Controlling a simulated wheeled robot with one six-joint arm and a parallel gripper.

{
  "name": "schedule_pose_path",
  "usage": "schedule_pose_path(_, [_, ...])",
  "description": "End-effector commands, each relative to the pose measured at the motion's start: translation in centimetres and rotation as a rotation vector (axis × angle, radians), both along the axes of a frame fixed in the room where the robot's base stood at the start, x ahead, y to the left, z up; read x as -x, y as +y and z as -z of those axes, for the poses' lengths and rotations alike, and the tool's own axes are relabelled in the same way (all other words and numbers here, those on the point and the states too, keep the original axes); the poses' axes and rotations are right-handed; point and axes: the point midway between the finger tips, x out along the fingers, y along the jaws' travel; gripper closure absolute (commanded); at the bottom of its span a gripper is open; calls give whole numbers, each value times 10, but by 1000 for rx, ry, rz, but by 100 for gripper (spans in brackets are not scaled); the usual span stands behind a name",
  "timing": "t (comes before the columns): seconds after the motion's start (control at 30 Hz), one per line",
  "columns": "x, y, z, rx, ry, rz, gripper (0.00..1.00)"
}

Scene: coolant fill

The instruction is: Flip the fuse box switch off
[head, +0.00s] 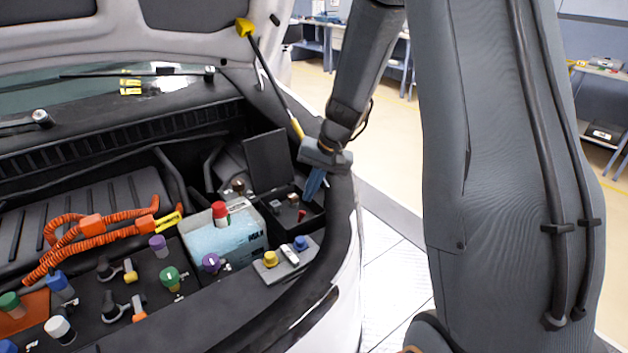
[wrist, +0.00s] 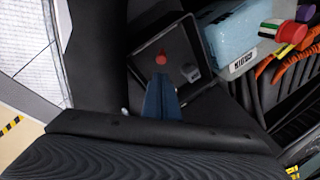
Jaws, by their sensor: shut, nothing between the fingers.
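The fuse box (head: 285,231) is a black open box beside the coolant tank, with its dark lid (head: 268,160) raised. Inside it are a small red-topped part (head: 302,215), which looks like the switch, and a small grey block (head: 292,199). In the wrist view, the red part (wrist: 162,58) stands just beyond my fingertips, and the grey block (wrist: 192,72) is to its right. I cannot tell the switch's position. My gripper (head: 314,188) has blue fingers, shut and empty, pointing down at the box's right side. The fingers (wrist: 160,82) appear close to the red part; contact is unclear.
The pale blue coolant tank (head: 225,238) with a red cap (head: 220,212) stands left of the box. A grey plate with yellow and blue caps (head: 285,257) lies in front. Orange cables (head: 85,233) run at left. The hood strut (head: 268,75) rises behind my wrist.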

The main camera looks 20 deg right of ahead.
Motion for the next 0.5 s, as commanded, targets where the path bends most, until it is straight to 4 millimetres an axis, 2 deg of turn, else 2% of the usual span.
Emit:
schedule_pose_path(0.2, [-5,9,27,-1,3,-1,100])
schedule_pose_path(0.5, [-8,11,38,0,0,-1,100])
